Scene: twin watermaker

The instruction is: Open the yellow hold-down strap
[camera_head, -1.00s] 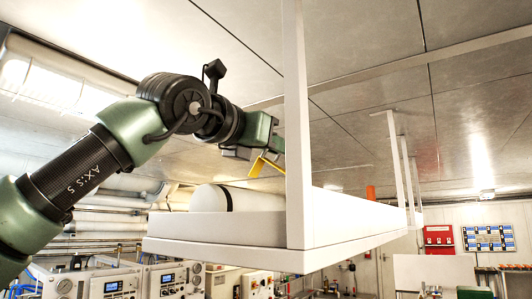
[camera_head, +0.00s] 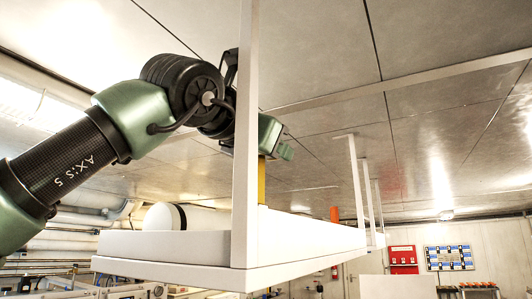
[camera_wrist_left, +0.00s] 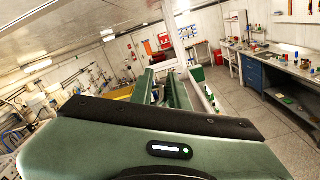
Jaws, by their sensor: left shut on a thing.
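The yellow hold-down strap (camera_head: 262,182) stands about upright, just right of the near white post, below my left gripper (camera_head: 284,151). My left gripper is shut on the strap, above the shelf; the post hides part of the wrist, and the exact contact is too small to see. In the left wrist view, the fingers (camera_wrist_left: 164,88) point away from the camera, with a yellow surface (camera_wrist_left: 118,92) to their left. The white cylinder (camera_head: 163,217) with a dark band lies on the hanging shelf. My right gripper is not in view.
The white shelf (camera_head: 170,274) hangs from the ceiling by several white posts (camera_head: 246,130). An orange upright piece (camera_head: 334,214) stands farther along it. Workbenches (camera_wrist_left: 272,80) line the right side of the left wrist view. Open floor lies before them.

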